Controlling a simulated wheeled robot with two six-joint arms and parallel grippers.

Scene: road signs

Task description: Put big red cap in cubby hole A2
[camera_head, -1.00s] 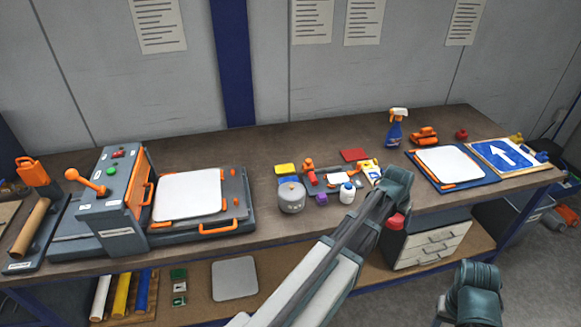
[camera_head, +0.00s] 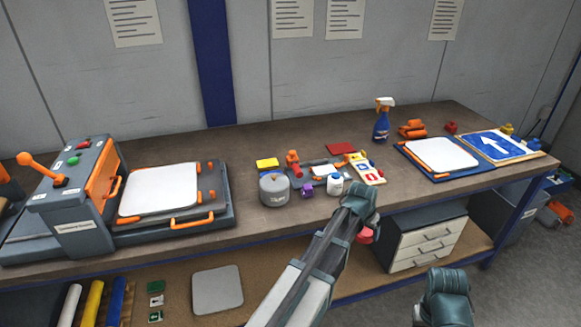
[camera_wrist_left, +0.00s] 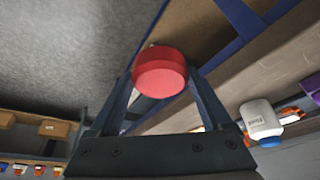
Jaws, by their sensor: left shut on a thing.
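The big red cap (camera_wrist_left: 160,72) is held between the fingers of my left gripper (camera_wrist_left: 158,85) in the left wrist view. In the head view part of the red cap (camera_head: 365,236) shows beside my left gripper (camera_head: 358,215), which is in front of the bench edge. The left gripper is shut on the cap. My right arm's end (camera_head: 446,295) shows at the bottom right of the head view; its fingers cannot be made out. No cubby hole marked A2 can be made out in the head view.
The workbench (camera_head: 250,222) carries a press machine (camera_head: 75,195), a grey pot (camera_head: 274,190), a white bottle (camera_head: 335,184), a spray bottle (camera_head: 382,122) and a blue arrow sign (camera_head: 497,146). A drawer unit (camera_head: 425,240) stands under the bench. In the left wrist view, small brown boxes (camera_wrist_left: 54,129) show at the left.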

